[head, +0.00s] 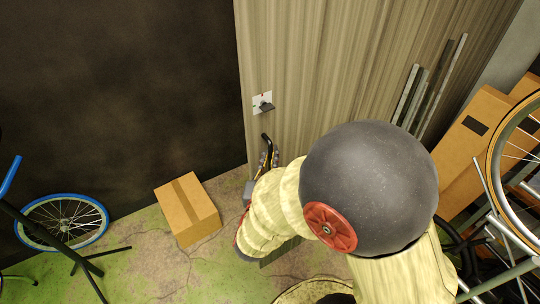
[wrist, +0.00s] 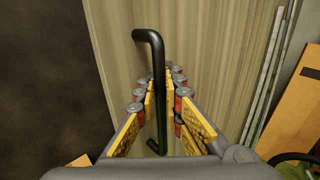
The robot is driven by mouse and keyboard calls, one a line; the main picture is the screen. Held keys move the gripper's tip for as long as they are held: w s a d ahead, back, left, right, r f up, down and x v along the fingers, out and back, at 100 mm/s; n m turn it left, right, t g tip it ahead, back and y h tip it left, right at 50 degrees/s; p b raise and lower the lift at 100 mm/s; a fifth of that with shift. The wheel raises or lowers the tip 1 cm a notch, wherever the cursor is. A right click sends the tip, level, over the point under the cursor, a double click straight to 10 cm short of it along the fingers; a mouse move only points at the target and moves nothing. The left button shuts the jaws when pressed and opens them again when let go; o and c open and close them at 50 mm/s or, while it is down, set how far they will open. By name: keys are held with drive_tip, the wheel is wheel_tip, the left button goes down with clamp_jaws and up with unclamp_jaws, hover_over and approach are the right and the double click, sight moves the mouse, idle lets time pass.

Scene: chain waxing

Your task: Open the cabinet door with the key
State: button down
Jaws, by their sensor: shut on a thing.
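The cabinet door (head: 325,60) is a tall, pale wood-grain panel, and I see no clear gap at its edge. A white lock plate (head: 256,98) is on its left part, with a dark key (head: 266,106) sticking out of it. Below it is a black bar handle (head: 266,139), which also shows upright in the wrist view (wrist: 156,60), bent at its top. My gripper (head: 267,158) is shut on the handle; in the wrist view its yellow-padded fingers (wrist: 160,85) are on both sides of the bar. The handle's lower part is partly hidden by my gripper in the head view.
A cardboard box (head: 187,208) and a blue-rimmed wheel (head: 62,222) are on the floor at left. Metal bars (head: 425,90), a large flat carton (head: 475,140) and a bicycle wheel (head: 492,160) are at right. Some floor left of my arm is clear.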

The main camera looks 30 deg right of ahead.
drive_tip(key=shift+s, duration=0.2)
drive_tip(key=c, duration=2.1)
unclamp_jaws()
drive_tip(key=shift+a, duration=0.15)
drive_tip(key=shift+c, duration=0.2)
drive_tip(key=shift+o, duration=1.1)
drive_tip(key=v, duration=1.2)
